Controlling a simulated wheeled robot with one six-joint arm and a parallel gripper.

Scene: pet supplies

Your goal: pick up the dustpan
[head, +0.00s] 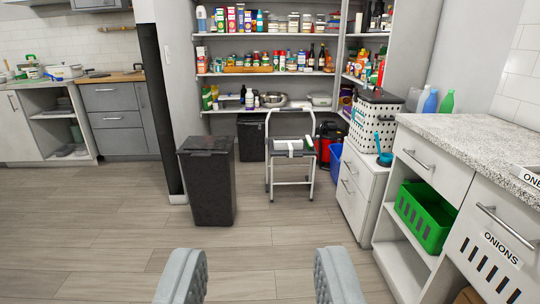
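My gripper (260,270) is at the bottom of the view. Its two grey fingers are wide apart with only floor between them. I cannot clearly make out a dustpan. A small blue handled thing (384,157) sits on the low white cabinet at the right; it may be a dustpan or a scoop.
A black bin (208,185) stands left of the step stool (290,183). Stocked shelves (265,74) fill the back. A granite-topped counter (470,145) with a green basket (425,217) below runs along the right. The wooden floor (90,235) ahead and left is clear.

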